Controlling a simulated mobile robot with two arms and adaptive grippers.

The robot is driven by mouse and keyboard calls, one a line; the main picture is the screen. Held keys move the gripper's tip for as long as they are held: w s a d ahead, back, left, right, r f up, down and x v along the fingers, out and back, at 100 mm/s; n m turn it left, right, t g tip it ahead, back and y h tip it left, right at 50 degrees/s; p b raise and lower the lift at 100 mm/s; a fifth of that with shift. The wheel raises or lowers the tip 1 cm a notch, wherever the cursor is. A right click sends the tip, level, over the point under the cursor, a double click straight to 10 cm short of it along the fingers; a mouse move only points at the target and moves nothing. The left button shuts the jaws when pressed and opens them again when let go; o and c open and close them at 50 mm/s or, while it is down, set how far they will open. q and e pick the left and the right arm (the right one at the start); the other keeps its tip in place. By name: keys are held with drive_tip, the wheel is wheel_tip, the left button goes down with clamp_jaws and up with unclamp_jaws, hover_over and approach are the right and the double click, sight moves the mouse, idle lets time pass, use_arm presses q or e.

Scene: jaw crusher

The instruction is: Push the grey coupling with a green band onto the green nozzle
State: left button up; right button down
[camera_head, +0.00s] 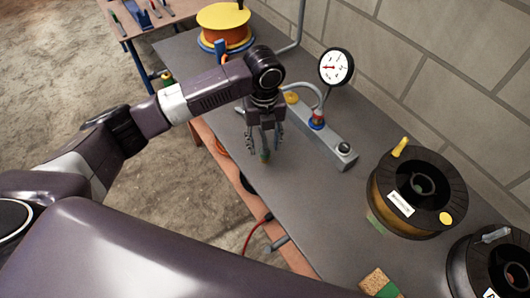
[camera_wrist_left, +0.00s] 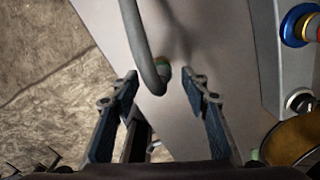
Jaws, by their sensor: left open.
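My left gripper (camera_head: 265,150) points down over the grey bench, its two fingers spread apart. In the left wrist view its fingertips (camera_wrist_left: 160,78) stand on either side of a grey hose (camera_wrist_left: 132,28), which curves down between them. I see no clear contact with the fingers. I cannot make out the green nozzle separately. My right gripper is not in view.
A grey block (camera_head: 325,142) with a pressure gauge (camera_head: 336,67) and a blue-red fitting (camera_head: 317,120) stands right of the gripper. Black-rimmed spools (camera_head: 423,190) stand at the right, and a yellow spool (camera_head: 224,24) at the back. The bench edge lies close on the left.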

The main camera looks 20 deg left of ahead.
sight(265, 147)
use_arm(q)
wheel_tip(265, 147, down, 4)
drive_tip(key=shift+d+f+p, duration=0.1)
drive_tip(key=shift+f+p, duration=0.15)
drive_tip(key=shift+p, duration=0.1)
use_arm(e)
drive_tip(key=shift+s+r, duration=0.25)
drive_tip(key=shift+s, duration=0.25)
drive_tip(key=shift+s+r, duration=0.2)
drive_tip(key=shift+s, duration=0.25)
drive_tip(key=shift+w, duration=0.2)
use_arm(q)
drive_tip(key=c, duration=1)
drive_tip(key=shift+c, duration=0.2)
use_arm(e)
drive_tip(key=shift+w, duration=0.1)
use_arm(q)
drive_tip(key=shift+r, duration=0.15)
wheel_tip(265, 147, up, 20)
drive_tip(key=b, duration=0.1)
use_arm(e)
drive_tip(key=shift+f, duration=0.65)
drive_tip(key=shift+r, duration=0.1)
